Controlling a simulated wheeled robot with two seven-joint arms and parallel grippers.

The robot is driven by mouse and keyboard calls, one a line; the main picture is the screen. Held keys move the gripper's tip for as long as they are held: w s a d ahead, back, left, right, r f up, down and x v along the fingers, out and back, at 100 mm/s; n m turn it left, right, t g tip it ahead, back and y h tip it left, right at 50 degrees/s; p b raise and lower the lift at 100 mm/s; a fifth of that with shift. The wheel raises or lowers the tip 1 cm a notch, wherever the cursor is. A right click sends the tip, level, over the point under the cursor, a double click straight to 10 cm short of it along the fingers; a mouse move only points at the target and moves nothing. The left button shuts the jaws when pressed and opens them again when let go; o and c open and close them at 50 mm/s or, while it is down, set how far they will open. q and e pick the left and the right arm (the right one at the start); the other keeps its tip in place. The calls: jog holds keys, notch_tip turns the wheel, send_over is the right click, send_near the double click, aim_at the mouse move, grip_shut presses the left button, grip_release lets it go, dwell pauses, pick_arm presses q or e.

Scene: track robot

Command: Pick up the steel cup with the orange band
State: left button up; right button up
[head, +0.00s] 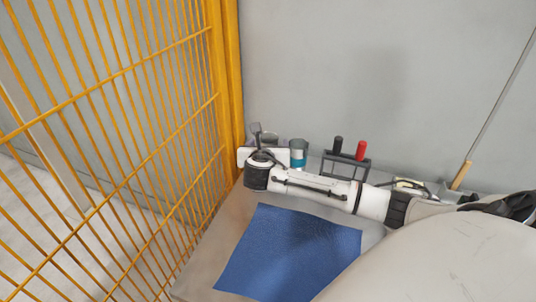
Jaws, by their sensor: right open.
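My right arm comes in from the right, low over the table. Its gripper (262,140) is at the back left of the table, small in the picture and pointing away from me. It is open. A steel cup with a teal band (298,153) stands just to the right of the gripper. Grey shapes show around the fingers, but I cannot tell whether one is another cup. No orange band can be made out; the arm and gripper hide part of that area. My left gripper is not in view.
A blue cloth (290,252) lies on the grey table (200,262). A dark rack (345,165) with a black and a red handle stands at the back. A yellow mesh fence (110,120) rises close on the left, and a grey wall (380,70) stands behind.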

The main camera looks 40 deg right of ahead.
aim_at(269, 138)
jog(key=x, duration=0.4)
jog(key=shift+w, duration=0.3)
jog(key=c, duration=1.4)
